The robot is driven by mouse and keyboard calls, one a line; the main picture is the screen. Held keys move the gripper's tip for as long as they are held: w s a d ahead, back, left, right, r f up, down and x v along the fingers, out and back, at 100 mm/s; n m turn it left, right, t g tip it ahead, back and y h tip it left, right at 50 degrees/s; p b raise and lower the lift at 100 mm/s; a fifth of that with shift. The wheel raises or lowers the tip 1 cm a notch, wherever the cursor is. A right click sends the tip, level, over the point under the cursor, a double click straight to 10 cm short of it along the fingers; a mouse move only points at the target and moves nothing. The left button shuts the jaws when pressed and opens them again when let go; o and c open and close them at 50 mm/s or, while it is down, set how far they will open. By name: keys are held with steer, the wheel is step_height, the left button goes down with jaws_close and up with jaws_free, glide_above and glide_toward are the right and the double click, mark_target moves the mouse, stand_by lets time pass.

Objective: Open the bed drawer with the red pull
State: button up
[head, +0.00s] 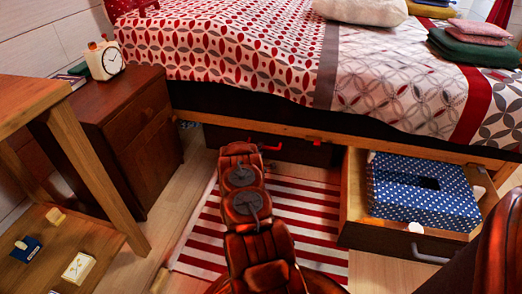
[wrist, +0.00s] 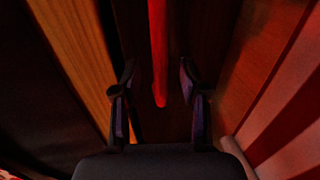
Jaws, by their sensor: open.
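The bed drawer (head: 300,152) with the red pull (head: 271,147) is under the left part of the bed. Its dark brown front looks shut in the head view, though my arm covers part of it. In the wrist view the red pull (wrist: 158,55) is a bright bar running down from the top edge, its rounded end near the middle. My gripper (wrist: 156,75) is open, with one dark finger on each side of the pull. Gaps show between the pull and both fingers. In the head view my gripper is hidden behind my arm.
Another bed drawer (head: 362,236) to the right stands open, holding a blue dotted box (head: 425,205). A red-and-white striped rug (head: 205,245) lies before the bed. A brown nightstand (head: 125,130) with a clock (head: 106,60) and a wooden table (head: 30,95) stand left.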

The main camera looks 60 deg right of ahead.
steer(key=shift+b+x, duration=0.6)
steer(key=shift+x, duration=1.2)
jaws_close()
steer(key=shift+a, duration=0.2)
steer(key=shift+w, duration=0.1)
